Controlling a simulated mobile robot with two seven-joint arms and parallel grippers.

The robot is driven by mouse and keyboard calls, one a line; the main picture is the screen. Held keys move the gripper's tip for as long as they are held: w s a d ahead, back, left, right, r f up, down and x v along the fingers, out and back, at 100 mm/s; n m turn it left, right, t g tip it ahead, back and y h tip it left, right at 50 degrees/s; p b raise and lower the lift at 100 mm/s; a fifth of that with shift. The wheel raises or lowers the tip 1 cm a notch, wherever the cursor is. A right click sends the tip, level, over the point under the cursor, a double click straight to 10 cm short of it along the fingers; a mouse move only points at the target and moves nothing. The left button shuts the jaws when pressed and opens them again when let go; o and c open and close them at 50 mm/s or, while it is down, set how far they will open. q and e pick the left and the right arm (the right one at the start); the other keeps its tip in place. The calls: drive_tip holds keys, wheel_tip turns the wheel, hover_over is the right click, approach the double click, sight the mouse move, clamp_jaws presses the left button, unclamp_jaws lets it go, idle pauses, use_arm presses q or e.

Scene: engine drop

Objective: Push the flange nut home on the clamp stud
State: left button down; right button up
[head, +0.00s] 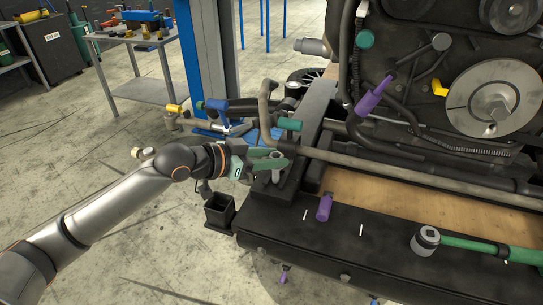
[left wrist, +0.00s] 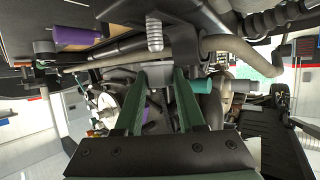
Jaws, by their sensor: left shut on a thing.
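My left gripper (head: 274,160) reaches in from the left with green fingers, at the left end of the black frame beside the engine. It is shut on a small grey metal piece, which I take to be the flange nut (head: 277,155). In the left wrist view the grey piece (left wrist: 158,76) sits between the fingertips (left wrist: 160,78). A threaded stud (left wrist: 154,33), likely the clamp stud, shows just above it in that picture. I cannot tell whether nut and stud touch. My right gripper is not in view.
A purple-handled tool (head: 324,208) and a green-handled ratchet (head: 470,243) lie on the black front ledge (head: 350,245). A small black open box (head: 219,210) hangs at the ledge's left corner. A long pipe (head: 400,172) runs right of the gripper. A blue post (head: 208,70) stands behind.

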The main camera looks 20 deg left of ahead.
sight(271, 182)
use_arm(q)
drive_tip(key=shift+r+p, duration=0.1)
drive_tip(key=shift+p, duration=0.45)
idle(0.6)
drive_tip(key=shift+f+b, duration=1)
drive_tip(key=shift+f, duration=1.4)
drive_tip(key=shift+c, duration=2.2)
unclamp_jaws()
drive_tip(key=shift+a+r, duration=0.1)
drive_tip(key=shift+w, duration=0.1)
